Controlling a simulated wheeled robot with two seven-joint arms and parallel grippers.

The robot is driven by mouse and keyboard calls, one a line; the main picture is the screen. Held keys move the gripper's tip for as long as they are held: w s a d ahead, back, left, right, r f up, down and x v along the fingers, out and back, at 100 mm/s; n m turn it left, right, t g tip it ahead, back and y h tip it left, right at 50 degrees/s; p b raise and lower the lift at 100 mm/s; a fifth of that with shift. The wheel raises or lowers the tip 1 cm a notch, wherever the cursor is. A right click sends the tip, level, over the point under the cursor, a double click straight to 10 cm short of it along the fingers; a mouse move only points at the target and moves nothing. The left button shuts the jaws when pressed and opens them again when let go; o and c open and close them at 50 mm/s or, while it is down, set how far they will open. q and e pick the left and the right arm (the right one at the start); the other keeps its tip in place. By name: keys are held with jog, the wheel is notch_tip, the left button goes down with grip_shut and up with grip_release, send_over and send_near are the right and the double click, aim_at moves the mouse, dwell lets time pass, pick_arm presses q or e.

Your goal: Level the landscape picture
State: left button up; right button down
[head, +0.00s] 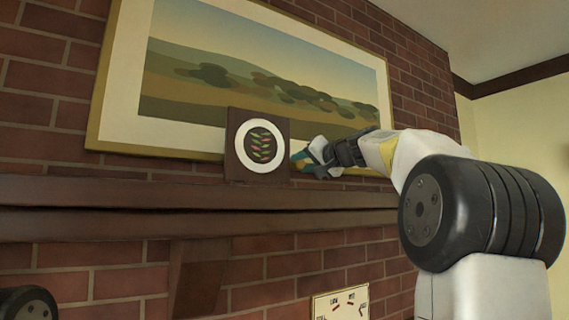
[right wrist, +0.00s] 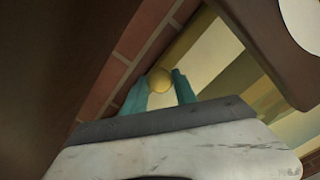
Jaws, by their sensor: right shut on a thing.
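The landscape picture (head: 200,75) hangs on the brick wall in a gold frame with a pale mat. Its lower edge slopes down to the right in the head view, more than the shelf below; the slant of the view makes its true tilt hard to judge. My right gripper (head: 303,160) is at the frame's lower edge. In the right wrist view its teal fingers (right wrist: 160,90) are shut on a round gold piece (right wrist: 159,80) by the picture's lower edge. How that piece joins the frame is hidden. My left gripper is out of view.
A dark square plaque with a white ring (head: 239,147) stands on the wooden mantel shelf (head: 110,193), in front of the picture and just left of my right gripper. A pale dial panel (head: 340,304) is below. The shelf's left part is clear.

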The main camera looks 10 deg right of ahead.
jog(key=c, duration=1)
grip_release()
jog(key=v, duration=0.7)
jog(key=shift+s+d, duration=0.1)
jog(key=shift+s, duration=0.25)
jog(key=shift+d, duration=0.1)
